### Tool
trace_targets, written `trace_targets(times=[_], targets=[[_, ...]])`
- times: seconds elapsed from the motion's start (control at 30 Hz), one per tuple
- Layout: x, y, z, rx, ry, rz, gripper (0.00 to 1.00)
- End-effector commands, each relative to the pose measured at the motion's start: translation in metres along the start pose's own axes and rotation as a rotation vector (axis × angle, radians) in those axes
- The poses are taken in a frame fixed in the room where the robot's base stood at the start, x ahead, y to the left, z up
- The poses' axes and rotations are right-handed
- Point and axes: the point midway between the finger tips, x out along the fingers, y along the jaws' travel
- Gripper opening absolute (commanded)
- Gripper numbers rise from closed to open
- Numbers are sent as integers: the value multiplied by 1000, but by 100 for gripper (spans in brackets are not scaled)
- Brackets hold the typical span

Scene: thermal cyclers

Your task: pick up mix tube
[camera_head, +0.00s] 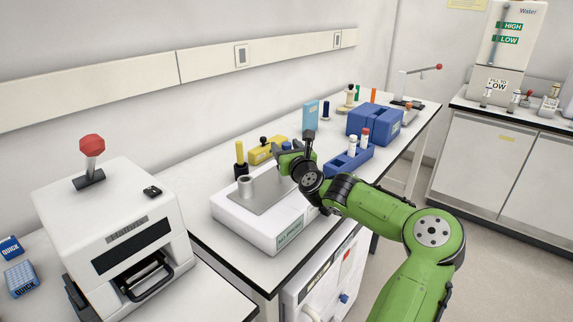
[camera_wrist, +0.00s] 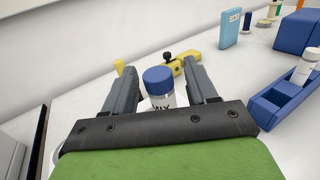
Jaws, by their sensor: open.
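The mix tube (camera_wrist: 158,86) shows in the wrist view, with a blue cap and a white label reading MIX. It stands between the two fingers of my gripper (camera_wrist: 160,66), with gaps visible on both sides. The fingers are open and nothing is held. The tube's lower part is hidden behind my gripper's dark crossbar. The tube cannot be made out clearly there because my gripper and arm cover that spot.
A white instrument (camera_head: 262,222) with a grey plate lies in front of my gripper. A blue rack (camera_head: 345,163) with capped tubes is to the right. Yellow items (camera_head: 263,153) and a light-blue box (camera_head: 310,116) stand behind. A white machine (camera_head: 112,225) is at left.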

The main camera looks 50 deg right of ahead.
Motion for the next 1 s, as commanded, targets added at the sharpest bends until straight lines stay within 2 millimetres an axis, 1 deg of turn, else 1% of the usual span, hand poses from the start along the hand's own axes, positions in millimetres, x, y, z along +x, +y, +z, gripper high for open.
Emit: trace_targets(times=[0.1,0.37,0.4,0.5,0.67,0.73,0.77,0.87,0.9,1.0], targets=[[0,0,1,-1,0,0,57],[-1,0,1,-1,0,1,17],[-1,0,1,-1,0,1,11],[-1,0,1,-1,-1,1,0],[-1,0,2,-1,-1,1,0],[-1,0,10,-2,-3,0,0],[-1,0,15,-3,-3,0,0],[-1,1,42,-4,-5,0,0],[-1,0,53,-5,-5,0,0],[-1,1,78,-4,-4,0,0]])
